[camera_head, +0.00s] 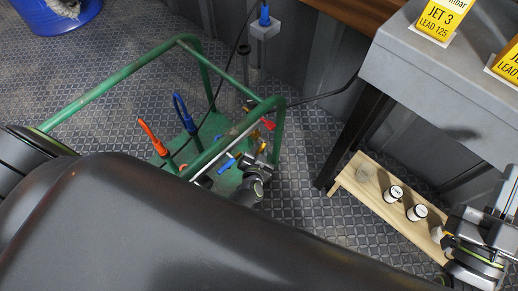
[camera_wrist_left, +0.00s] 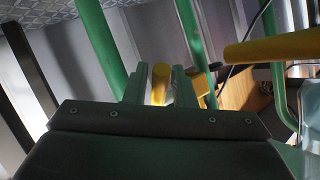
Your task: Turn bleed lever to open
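A green tubular frame (camera_head: 120,85) stands on the floor with valves and hoses inside. A small red lever-like part (camera_head: 268,124), a yellow part (camera_head: 262,147) and a blue part (camera_head: 226,166) sit near its right end; I cannot tell which is the bleed lever. My left gripper (camera_head: 262,160) is low at that end, beside the yellow part. In the left wrist view, my left gripper's fingers (camera_wrist_left: 158,80) stand apart, with a yellow cylinder (camera_wrist_left: 160,85) showing between them; contact is unclear. A yellow bar (camera_wrist_left: 280,47) lies to the right. My right gripper (camera_head: 447,238) is at the lower right, fingers unclear.
An orange-handled hose (camera_head: 152,137) and a blue-handled hose (camera_head: 183,114) rise inside the frame. A grey table (camera_head: 440,85) is at the right, with a wooden plank (camera_head: 365,185) carrying small cans below. A blue bucket (camera_head: 60,20) is at top left. My large dark arm hides the foreground.

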